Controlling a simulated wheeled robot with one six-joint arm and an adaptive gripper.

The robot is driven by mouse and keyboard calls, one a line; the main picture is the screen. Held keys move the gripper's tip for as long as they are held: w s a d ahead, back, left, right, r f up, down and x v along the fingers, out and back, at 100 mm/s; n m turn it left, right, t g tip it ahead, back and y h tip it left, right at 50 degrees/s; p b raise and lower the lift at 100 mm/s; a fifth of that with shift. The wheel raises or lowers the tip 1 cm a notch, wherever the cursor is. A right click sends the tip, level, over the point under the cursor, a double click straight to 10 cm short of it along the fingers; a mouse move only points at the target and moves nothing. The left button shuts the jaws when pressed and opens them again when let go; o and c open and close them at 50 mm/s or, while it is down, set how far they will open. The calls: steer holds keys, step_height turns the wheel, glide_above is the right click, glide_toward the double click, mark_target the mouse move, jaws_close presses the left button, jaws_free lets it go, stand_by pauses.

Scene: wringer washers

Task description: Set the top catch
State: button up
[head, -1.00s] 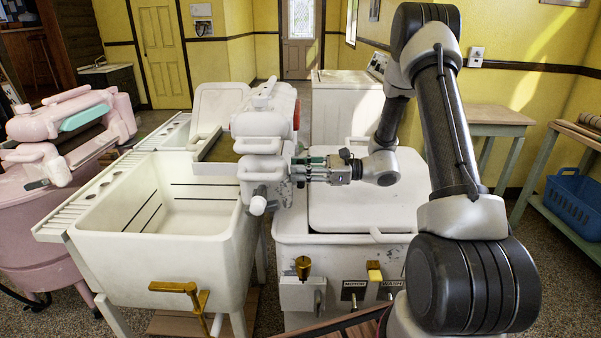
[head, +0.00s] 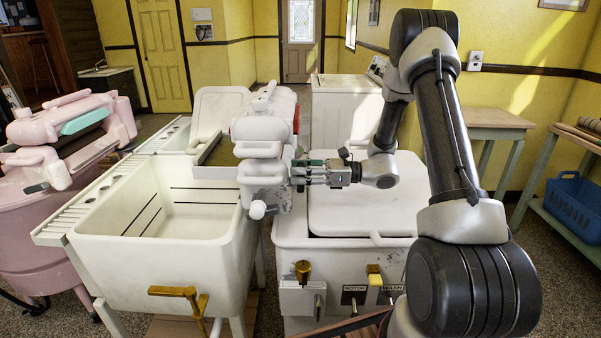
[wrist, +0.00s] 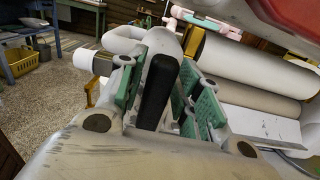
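The white wringer head (head: 262,140) stands above the white washer, with rollers (wrist: 240,75) showing in the wrist view. A black lever (wrist: 158,88), which may be the top catch, stands up beside a white curved bar (wrist: 128,40). My gripper (head: 300,172) is at the right side of the wringer head. In the wrist view my gripper (wrist: 165,95) has its green-padded fingers on either side of the black lever. The fingers are apart, and a gap shows beside the lever. In the head view the lever is hidden or too small to make out.
A white tub (head: 160,255) stands left of the washer (head: 365,205). A pink wringer washer (head: 60,200) is at the far left. A wooden table (head: 490,118) and a shelf with a blue basket (head: 575,200) are at the right.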

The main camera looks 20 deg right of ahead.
stand_by(0.3)
steer(key=v, duration=1.2)
